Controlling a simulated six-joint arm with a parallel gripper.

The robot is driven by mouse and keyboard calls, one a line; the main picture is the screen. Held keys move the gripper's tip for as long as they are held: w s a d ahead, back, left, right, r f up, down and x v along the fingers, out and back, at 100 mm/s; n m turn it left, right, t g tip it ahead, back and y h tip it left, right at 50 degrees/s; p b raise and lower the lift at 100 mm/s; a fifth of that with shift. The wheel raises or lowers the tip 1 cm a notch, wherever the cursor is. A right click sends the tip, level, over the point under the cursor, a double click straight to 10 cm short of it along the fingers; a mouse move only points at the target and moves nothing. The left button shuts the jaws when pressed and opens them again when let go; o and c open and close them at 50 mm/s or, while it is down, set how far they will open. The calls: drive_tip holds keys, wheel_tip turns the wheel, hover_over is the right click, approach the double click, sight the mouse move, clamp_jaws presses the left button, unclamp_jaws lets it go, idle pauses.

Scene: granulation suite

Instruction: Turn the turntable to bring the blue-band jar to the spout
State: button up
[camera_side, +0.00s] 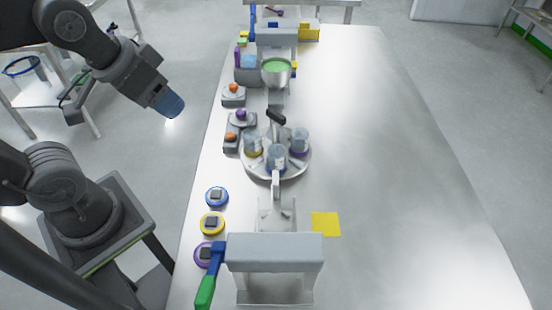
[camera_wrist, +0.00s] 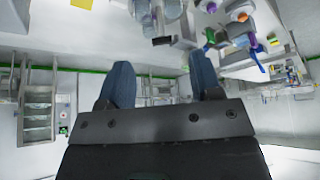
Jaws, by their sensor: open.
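The round turntable (camera_side: 262,174) stands mid-table in the side view. It carries a jar with a yellow band (camera_side: 253,145) at back left, a jar with a purple band (camera_side: 299,142) at right, and a jar whose band looks blue (camera_side: 276,159) at the front. A dark handle (camera_side: 276,117) sticks out at its rear. A narrow pale spout (camera_side: 276,184) reaches from the front stand to near the front jar; I cannot tell their exact alignment. My gripper (camera_side: 171,106) is open and empty, raised left of the table; its blue fingers show in the wrist view (camera_wrist: 163,86).
A grey stand (camera_side: 275,252) and a blue-green lever (camera_side: 209,276) occupy the front. Ringed discs (camera_side: 212,223) line the left edge near a yellow card (camera_side: 326,224). Small knob boxes (camera_side: 233,95) and a green-filled bowl (camera_side: 276,70) lie behind. The table's right side is clear.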

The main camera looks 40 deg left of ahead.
drive_tip(key=shift+c, duration=0.7)
drive_tip(key=w+r+m, duration=0.1)
drive_tip(key=w, duration=0.1)
drive_tip(key=w+r+m+g, duration=0.1)
drive_tip(key=w+m, duration=0.1)
drive_tip(key=w, duration=0.1)
drive_tip(key=w+r+m, duration=0.1)
drive_tip(key=w+m, duration=0.1)
drive_tip(key=shift+w+d+g, duration=0.15)
drive_tip(key=shift+g, duration=0.25)
drive_tip(key=shift+c, duration=0.8)
drive_tip(key=m+g, duration=0.4)
drive_tip(key=m, duration=0.9)
approach(276, 113)
wheel_tip(276, 113, down, 9)
drive_tip(key=shift+f, duration=0.15)
drive_tip(key=shift+c, duration=0.4)
clamp_jaws()
